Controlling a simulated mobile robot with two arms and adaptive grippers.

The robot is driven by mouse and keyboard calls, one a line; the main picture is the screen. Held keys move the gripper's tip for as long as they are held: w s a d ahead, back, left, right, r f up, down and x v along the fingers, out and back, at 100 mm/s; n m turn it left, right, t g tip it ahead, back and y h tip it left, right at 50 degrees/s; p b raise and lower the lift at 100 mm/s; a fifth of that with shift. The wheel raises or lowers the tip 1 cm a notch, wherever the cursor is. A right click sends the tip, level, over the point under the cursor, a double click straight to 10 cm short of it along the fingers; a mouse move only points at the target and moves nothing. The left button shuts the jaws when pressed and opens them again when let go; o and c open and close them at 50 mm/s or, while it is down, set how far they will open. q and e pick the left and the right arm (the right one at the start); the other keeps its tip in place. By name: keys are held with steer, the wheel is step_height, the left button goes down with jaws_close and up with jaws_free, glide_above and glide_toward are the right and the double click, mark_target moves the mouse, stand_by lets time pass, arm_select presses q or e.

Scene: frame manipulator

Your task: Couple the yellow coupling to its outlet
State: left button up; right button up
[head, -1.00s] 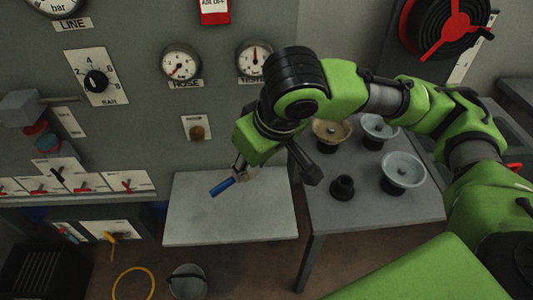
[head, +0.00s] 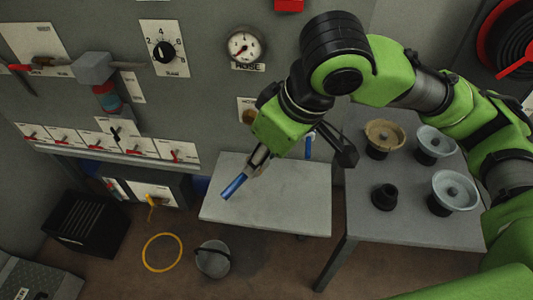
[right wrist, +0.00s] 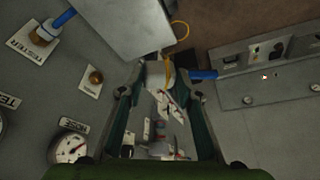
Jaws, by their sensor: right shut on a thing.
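My right gripper (head: 259,160) is shut on a piece with a blue sleeve (head: 235,186), held in front of the wall panel over the grey tabletop. The blue sleeve (right wrist: 203,75) sticks out past one finger in the right wrist view. A yellow strip (right wrist: 167,68) shows between the fingers there; I cannot tell whether it belongs to the held piece. A brass outlet (head: 248,116) on a white plate sits under the HOSE gauge, partly by my arm; it also shows in the right wrist view (right wrist: 96,77). My left gripper is not in view.
A blue-sleeved brass fitting (right wrist: 42,36) sits at the TESTER plate. The grey tabletop (head: 300,190) is bare. The right table holds several dishes and a black cup (head: 385,197). A yellow loop (head: 162,253) and bucket (head: 213,260) are on the floor. Switches line the panel's left.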

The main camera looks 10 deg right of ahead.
steer(key=w+a+f+n+g+y, duration=0.1)
steer(key=w+a+f+n, duration=0.2)
steer(key=f+n, duration=0.1)
steer(key=shift+w+a+f, duration=0.2)
steer(key=shift+w+a, duration=0.1)
steer(key=s+d+r+m, duration=0.2)
steer(key=r, duration=0.1)
steer(key=s+d+r+m+t+h, duration=0.1)
steer(key=s+d+r+m, duration=0.1)
steer(key=d+r+m, duration=0.1)
steer(key=s+d+r+m+h, duration=0.1)
steer(key=s+d+r+m, duration=0.1)
steer(key=d+r+m, duration=0.1)
steer(key=shift+d+r+t, duration=0.1)
steer(key=shift+r+t, duration=0.3)
steer(key=shift+r, duration=0.1)
stand_by(0.3)
steer(key=w+a+m, duration=0.1)
steer(key=w+a, duration=0.1)
steer(key=a, duration=0.1)
steer(key=w+a+m+h, duration=0.1)
steer(key=w+a+m, duration=0.1)
steer(key=w+a, duration=0.1)
steer(key=w+a+m+h, duration=0.1)
steer(key=w+a, duration=0.2)
steer(key=a, duration=0.1)
steer(key=shift+m+t, duration=0.3)
steer(key=shift+f, duration=0.1)
